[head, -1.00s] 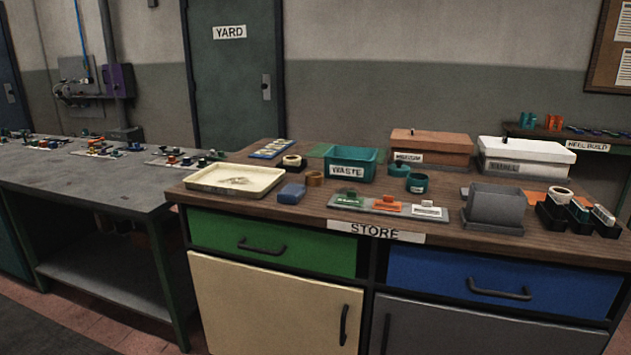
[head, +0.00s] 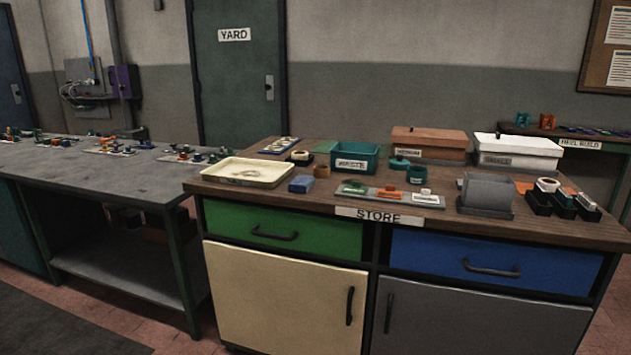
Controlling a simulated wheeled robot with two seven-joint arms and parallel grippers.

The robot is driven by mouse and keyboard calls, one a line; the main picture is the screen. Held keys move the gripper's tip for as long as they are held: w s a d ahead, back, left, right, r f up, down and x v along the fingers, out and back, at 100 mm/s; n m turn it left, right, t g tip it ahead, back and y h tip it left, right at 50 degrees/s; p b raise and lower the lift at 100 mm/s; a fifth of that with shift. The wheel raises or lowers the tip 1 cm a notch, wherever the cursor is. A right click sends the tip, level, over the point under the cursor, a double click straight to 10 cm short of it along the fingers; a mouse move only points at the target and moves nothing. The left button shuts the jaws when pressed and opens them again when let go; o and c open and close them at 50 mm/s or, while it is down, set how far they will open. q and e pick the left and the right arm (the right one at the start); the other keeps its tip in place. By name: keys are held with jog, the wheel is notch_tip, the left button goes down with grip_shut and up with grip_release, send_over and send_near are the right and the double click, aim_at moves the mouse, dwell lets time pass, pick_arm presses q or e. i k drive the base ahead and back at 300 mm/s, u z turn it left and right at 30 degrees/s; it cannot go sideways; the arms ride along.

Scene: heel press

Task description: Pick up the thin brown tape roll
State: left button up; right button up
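A small brown tape roll (head: 321,171) sits on the wooden top of the store cabinet, between the blue block and the teal waste bin. It is small in the picture, so its thickness is hard to judge. A pale tape roll (head: 300,155) in a dark holder is just behind it to the left. Another pale roll (head: 547,185) rests in a black holder at the right. Neither of my grippers is in view.
The store cabinet top (head: 300,203) also bears a cream tray (head: 247,181), a blue block (head: 301,184), the teal waste bin (head: 354,163), a grey tray of small parts (head: 372,197) and a grey bin (head: 486,194). A grey workbench (head: 90,182) stands left. Floor shows in front.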

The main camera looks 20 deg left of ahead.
aim_at(319, 171)
jog(key=u, duration=1.25)
jog(key=i, duration=1.5)
jog(key=z, duration=0.15)
